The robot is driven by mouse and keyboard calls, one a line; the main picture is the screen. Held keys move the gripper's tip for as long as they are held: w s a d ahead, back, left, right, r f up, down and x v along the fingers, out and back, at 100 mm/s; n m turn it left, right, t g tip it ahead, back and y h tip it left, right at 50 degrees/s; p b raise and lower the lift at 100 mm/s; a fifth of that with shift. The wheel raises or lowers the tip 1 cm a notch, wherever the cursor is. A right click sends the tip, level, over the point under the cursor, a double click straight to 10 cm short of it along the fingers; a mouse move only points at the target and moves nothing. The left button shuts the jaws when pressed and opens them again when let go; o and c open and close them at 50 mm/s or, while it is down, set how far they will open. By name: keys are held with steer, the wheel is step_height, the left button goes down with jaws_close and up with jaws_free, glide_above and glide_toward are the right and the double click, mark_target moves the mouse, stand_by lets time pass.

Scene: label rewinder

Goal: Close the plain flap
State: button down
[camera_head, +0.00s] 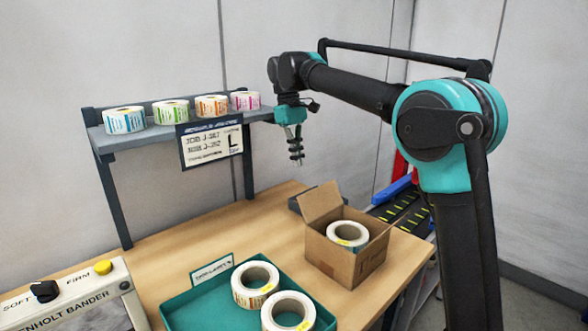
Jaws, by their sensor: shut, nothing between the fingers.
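An open cardboard box (343,265) stands on the wooden table, right of the middle. A white label roll (348,233) sits inside it. One plain brown flap (321,200) stands up from the box's back left edge. My gripper (299,161) hangs above and behind the box, fingers pointing down. It is shut and empty, apart from the flap. The lower inside of the box is hidden.
A green tray (185,303) with two label rolls is front left of the box. A shelf (160,134) with several rolls and a sign (213,146) stands behind. A bander panel (75,300) is at front left.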

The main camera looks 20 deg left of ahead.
glide_toward(321, 201)
steer(key=s+a+f, duration=0.2)
steer(key=a+f, duration=0.2)
steer(key=shift+f, duration=0.4)
steer(key=shift+d+r, duration=0.1)
steer(key=shift+d, duration=0.05)
steer(key=shift+s+d+r+y, duration=0.1)
steer(key=shift+d+y, duration=0.05)
steer(key=shift+y, duration=0.15)
steer(key=shift+s+d+r, duration=0.1)
steer(key=shift+d, duration=0.05)
